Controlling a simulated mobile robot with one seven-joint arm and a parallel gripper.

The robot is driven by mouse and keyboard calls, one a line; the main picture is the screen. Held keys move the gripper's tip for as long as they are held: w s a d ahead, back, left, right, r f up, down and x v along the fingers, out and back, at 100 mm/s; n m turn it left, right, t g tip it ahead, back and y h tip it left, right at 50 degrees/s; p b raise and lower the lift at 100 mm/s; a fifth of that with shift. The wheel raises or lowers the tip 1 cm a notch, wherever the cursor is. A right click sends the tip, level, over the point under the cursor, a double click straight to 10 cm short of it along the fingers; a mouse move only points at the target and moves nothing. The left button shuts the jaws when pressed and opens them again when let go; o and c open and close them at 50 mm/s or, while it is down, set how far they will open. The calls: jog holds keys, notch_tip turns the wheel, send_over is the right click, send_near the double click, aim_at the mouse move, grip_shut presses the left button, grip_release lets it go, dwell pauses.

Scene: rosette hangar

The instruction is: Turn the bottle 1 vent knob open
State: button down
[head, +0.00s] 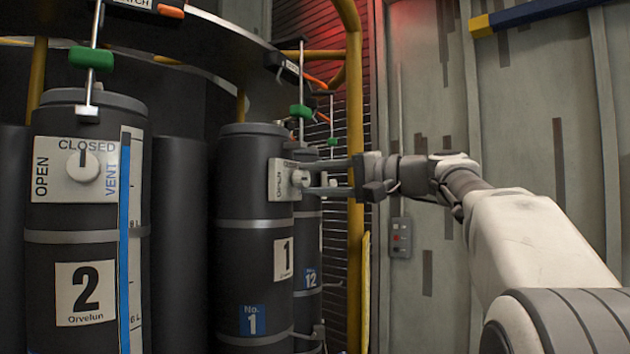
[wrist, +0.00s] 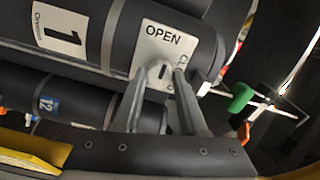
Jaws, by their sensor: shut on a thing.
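Bottle 1 (head: 243,200) is a dark cylinder with a "1" label, left of my gripper. Its white vent plate (head: 281,189) faces right, towards my gripper (head: 312,179). The pale round knob (head: 300,178) sits on that plate between my fingertips. In the wrist view, my gripper (wrist: 156,92) is shut on the knob (wrist: 161,78). The plate (wrist: 150,38) shows OPEN above the knob and part of CLOSED at right, behind a finger. The knob's short dark mark appears to line up towards OPEN. Fingers hide the knob's sides and the lower plate.
Bottle 2 (head: 72,240) stands at left, its knob (head: 83,166) marked towards CLOSED. Bottle 12 (head: 308,235) stands close behind bottle 1. A yellow post (head: 355,270) rises close by my gripper. Green-handled rods (head: 302,111) hang above. A wall button box (head: 401,237) is lower right.

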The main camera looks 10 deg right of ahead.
jog(key=shift+c, duration=2.2)
grip_release()
jog(key=shift+d, duration=0.1)
jog(key=v, duration=1.7)
jog(key=shift+s, duration=0.2)
